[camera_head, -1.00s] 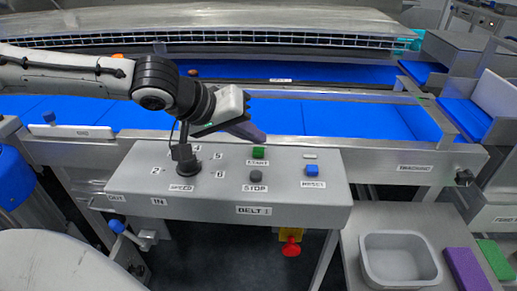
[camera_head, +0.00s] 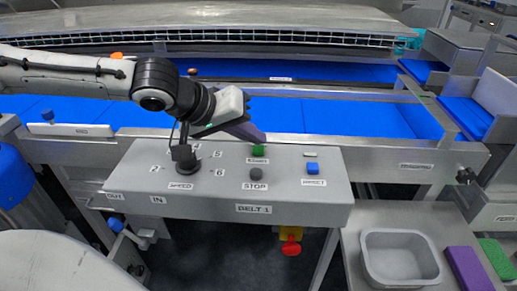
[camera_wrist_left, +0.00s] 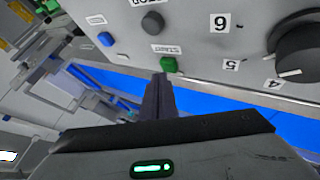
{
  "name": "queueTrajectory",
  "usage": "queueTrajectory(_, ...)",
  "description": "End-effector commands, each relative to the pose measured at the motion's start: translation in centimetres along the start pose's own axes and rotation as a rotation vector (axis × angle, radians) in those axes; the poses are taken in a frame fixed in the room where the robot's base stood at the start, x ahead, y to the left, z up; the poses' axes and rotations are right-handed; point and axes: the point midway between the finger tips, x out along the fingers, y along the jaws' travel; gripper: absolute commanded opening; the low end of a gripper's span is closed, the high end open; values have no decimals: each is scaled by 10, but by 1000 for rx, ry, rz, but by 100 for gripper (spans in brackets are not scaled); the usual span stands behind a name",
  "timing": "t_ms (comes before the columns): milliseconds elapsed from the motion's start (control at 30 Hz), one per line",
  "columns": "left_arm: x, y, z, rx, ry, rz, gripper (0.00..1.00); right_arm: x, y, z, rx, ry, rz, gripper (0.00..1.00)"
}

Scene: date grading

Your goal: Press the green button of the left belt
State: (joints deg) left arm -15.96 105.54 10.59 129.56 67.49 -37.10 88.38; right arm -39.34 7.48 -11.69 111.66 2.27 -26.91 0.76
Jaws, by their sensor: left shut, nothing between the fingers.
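The green button (camera_head: 258,152) sits above the START label on the grey panel marked BELT 1 (camera_head: 330,194). It also shows in the left wrist view (camera_wrist_left: 169,65), just right of the fingertips. My left gripper (camera_head: 258,137) is shut and empty, pointing down to the right, with its tips just above the green button in the head view. In the left wrist view the shut fingers (camera_wrist_left: 160,82) end beside the button; I cannot tell whether they touch it. My right gripper is not in view.
A dark STOP button (camera_head: 256,174), a blue button (camera_head: 312,168) and a black speed knob (camera_head: 186,172) share the panel. The blue belt (camera_head: 350,117) runs behind it. A grey bin (camera_head: 371,271) and a purple block (camera_head: 464,266) are at lower right.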

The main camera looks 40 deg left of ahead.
Motion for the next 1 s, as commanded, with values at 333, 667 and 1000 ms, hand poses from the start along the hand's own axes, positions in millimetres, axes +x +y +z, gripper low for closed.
queueTrajectory(333, 1, -1, 1, 0, 0, 0, 0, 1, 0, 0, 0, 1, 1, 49)
queueTrajectory(667, 3, -2, 2, 0, 0, 0, 0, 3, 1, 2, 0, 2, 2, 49)
queueTrajectory(1000, 6, -5, 5, 0, 0, 0, 0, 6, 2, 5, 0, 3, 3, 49)
